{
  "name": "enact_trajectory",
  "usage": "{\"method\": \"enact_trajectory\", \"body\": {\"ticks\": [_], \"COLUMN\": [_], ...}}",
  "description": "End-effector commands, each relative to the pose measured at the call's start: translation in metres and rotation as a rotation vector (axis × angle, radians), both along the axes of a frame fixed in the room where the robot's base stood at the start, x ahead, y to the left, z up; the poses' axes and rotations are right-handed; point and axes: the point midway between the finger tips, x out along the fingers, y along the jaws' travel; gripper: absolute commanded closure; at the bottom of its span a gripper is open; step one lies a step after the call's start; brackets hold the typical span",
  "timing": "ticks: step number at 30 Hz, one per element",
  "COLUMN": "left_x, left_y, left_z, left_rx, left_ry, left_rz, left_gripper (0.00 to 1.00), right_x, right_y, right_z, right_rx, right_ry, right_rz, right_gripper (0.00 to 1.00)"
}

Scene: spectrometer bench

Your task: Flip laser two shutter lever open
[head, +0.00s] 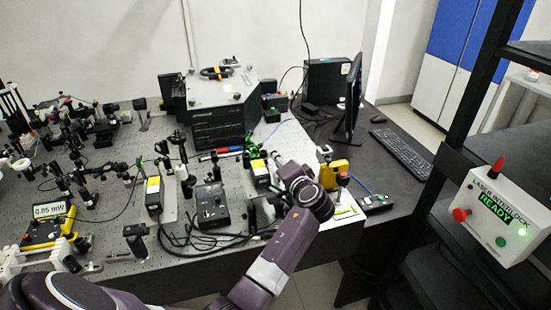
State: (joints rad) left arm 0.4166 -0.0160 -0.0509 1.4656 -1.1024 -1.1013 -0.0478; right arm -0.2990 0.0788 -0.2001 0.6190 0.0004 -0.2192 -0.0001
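Two dark laser-like boxes with yellow labels stand on the optical table: one at the left (153,190) and one nearer the middle (260,170). I cannot read which is laser two, and no shutter lever is clearly discernible. My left arm comes in from the lower left and reaches over the table's front edge. My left gripper (277,158) is beside the middle box, at its right. It is small, dark and mostly hidden by my wrist, so its fingers and any contact cannot be made out. My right gripper is not in view.
A black control box (212,205) with cables stands between the laser boxes. A yellow device (334,173) stands right of my wrist. The laser interlock box (495,215) shows READY. Optics mounts crowd the table's left.

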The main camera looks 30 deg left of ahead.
Motion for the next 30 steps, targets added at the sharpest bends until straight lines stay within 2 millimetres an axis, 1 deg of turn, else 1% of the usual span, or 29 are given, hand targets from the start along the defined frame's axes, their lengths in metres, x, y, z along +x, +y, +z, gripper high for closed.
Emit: {"method": "enact_trajectory", "body": {"ticks": [1, 6, 9, 13, 18, 30], "left_x": [-0.006, -0.029, -0.04, -0.05, -0.056, -0.056], "left_y": [-0.01, -0.039, -0.053, -0.066, -0.072, -0.073], "left_z": [0.001, 0.01, 0.015, 0.019, 0.022, 0.022], "left_rx": [-0.004, -0.005, -0.005, -0.003, 0.0, -0.001], "left_ry": [-0.001, 0.0, 0.0, 0.001, 0.001, 0.0], "left_rz": [-0.004, -0.002, -0.003, -0.002, -0.001, 0.0], "left_gripper": [0.72, 0.72, 0.72, 0.72, 0.72, 0.72], "right_x": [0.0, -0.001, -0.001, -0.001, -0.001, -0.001], "right_y": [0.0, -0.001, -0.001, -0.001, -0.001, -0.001], "right_z": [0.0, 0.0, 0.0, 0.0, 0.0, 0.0], "right_rx": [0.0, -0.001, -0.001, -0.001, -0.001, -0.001], "right_ry": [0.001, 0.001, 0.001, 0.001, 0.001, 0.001], "right_rz": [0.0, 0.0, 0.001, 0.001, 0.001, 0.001], "right_gripper": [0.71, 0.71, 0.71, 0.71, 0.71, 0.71]}}
